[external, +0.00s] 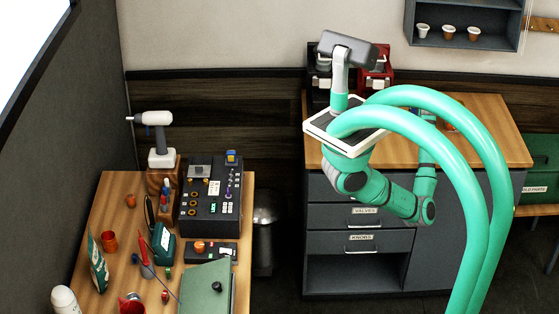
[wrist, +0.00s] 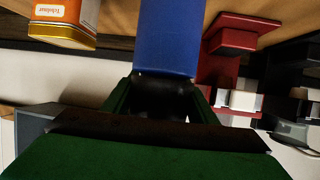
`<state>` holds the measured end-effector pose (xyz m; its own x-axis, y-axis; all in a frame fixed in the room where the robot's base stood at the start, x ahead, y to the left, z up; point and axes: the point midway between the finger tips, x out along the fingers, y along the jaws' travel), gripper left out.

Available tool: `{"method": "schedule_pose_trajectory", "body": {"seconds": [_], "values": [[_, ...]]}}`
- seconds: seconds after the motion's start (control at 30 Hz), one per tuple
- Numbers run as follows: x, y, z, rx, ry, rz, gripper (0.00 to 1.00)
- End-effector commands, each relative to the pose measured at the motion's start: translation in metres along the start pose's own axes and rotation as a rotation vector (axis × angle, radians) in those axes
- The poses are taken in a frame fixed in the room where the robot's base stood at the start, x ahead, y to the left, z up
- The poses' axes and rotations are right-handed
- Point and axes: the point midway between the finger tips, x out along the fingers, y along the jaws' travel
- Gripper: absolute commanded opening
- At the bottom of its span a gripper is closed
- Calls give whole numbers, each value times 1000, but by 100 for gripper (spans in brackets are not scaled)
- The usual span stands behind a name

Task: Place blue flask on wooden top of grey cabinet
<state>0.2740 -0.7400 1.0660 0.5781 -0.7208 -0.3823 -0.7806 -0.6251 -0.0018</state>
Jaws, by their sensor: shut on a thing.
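The blue flask (wrist: 168,35) is held between the fingers of my gripper (wrist: 162,95) in the wrist view. Its upper part runs out of the picture, and its black end sits between the fingers. The grey cabinet (external: 322,262) with labelled drawers and its wooden top (external: 500,132) stand at the right in the external view. The wooden surface (wrist: 275,8) also shows along the top of the wrist view, which looks turned over. In the external view my gripper is mostly hidden behind the arm and thick green hoses. I cannot tell whether the flask touches the top.
A red coffee machine (external: 377,84) stands at the back of the cabinet top. An orange and white tin (wrist: 65,18) is beside the flask in the wrist view. A wall shelf (external: 465,38) with cups hangs above. The workbench (external: 110,200) at left is crowded.

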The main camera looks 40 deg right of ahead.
Motion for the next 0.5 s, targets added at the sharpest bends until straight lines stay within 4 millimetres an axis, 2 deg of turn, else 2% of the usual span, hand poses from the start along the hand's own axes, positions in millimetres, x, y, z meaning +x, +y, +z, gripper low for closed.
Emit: {"method": "schedule_pose_trajectory", "body": {"seconds": [0.1, 0.13, 0.17, 0.2, 0.5], "values": [[1, 0, 2, 0, 2, -1, 3], [1, 0, 2, 0, 0, 0, 60], [1, 0, 2, 0, 0, 0, 67], [1, 0, 2, 0, 0, 0, 71], [0, 0, 1, -1, 0, 0, 71]]}}
